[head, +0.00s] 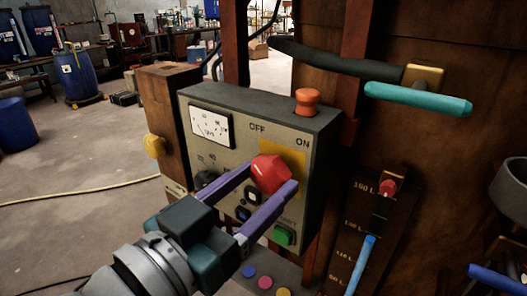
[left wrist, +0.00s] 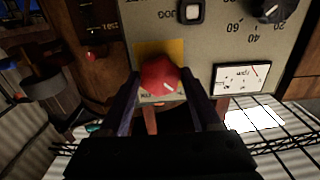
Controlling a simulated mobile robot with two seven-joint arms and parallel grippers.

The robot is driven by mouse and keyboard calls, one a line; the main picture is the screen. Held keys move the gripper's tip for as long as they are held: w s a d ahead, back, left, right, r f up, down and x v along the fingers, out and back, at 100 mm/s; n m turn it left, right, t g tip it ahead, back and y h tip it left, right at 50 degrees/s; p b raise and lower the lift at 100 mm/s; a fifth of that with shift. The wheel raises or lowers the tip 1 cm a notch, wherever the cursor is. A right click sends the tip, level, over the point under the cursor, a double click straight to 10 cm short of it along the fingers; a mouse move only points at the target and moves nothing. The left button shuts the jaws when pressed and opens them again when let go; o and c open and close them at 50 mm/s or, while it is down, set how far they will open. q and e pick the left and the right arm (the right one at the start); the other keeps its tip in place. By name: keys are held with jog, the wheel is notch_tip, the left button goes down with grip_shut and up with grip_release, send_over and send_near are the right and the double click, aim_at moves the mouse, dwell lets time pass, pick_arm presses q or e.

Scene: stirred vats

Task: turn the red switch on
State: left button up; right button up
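The red switch (head: 270,173) is a faceted red knob on a yellow plate on the front of a grey control box (head: 232,160). The words OFF and ON stand above it. My left gripper (head: 271,178) has its two purple fingers on either side of the knob. In the left wrist view the knob (left wrist: 160,76) sits between the fingertips, with what look like narrow gaps at both sides, so the gripper seems open around it. A white mark shows on the knob's face, towards its lower right there. My right gripper is not in view.
The box also carries a dial gauge (head: 211,128), a green button (head: 284,235) and an orange knob (head: 307,101) on top. A teal-handled lever (head: 418,99) sticks out at the upper right. A blue barrel (head: 78,77) stands far left; the floor there is mostly clear.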

pick_arm(q)
jog(key=c, duration=0.9)
jog(key=shift+m, duration=0.3)
jog(key=m, duration=0.3)
jog(key=shift+m, duration=0.3)
jog(key=m, duration=0.9)
jog(key=shift+b, duration=0.4)
jog(key=m, duration=0.4)
jog(key=shift+w+a+r+m+b, duration=0.1)
jog(key=shift+m+b, duration=0.2)
jog(key=shift+b, duration=0.1)
